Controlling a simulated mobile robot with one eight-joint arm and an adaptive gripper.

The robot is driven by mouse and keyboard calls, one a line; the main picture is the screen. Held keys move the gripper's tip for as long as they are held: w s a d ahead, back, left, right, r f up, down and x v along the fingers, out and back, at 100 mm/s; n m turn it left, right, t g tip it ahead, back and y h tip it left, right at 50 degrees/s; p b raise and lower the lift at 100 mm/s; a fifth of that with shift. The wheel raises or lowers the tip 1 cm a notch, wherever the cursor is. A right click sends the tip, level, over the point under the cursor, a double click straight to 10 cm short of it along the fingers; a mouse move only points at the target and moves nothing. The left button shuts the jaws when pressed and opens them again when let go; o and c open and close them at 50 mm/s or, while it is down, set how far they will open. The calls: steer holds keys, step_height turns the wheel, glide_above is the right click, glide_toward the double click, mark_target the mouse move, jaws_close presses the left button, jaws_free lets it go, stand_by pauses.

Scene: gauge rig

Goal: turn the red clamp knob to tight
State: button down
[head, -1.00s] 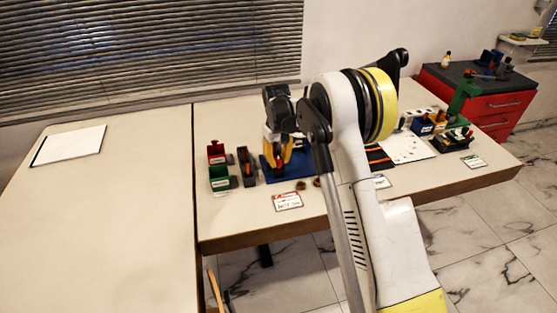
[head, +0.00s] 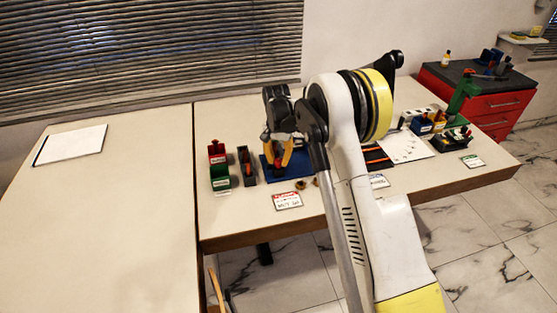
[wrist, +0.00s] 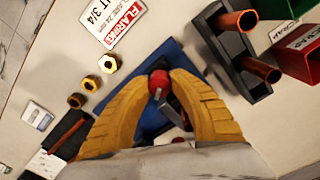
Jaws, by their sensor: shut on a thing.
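The red clamp knob (wrist: 159,82) shows in the wrist view between the tips of my gripper (wrist: 160,77). The yellow fingers are closed in on both sides of it. A grey metal lever or bar runs from beside the knob, partly hidden by the fingers. The knob sits above a blue base (wrist: 150,118), which also shows in the head view (head: 297,166). In the head view my gripper (head: 279,166) reaches down over this base, with a bit of red between its fingers. How far the knob is turned cannot be told.
A dark rack with copper tubes (wrist: 240,50) stands close beside my gripper. Red (head: 217,153) and green (head: 219,177) bins stand left of it. Brass nuts (wrist: 109,63) and a "FLARING" card (wrist: 112,20) lie near the base. The left table is mostly clear.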

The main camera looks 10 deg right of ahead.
steer(key=shift+m, duration=0.3)
steer(key=c, duration=1.1)
jaws_free()
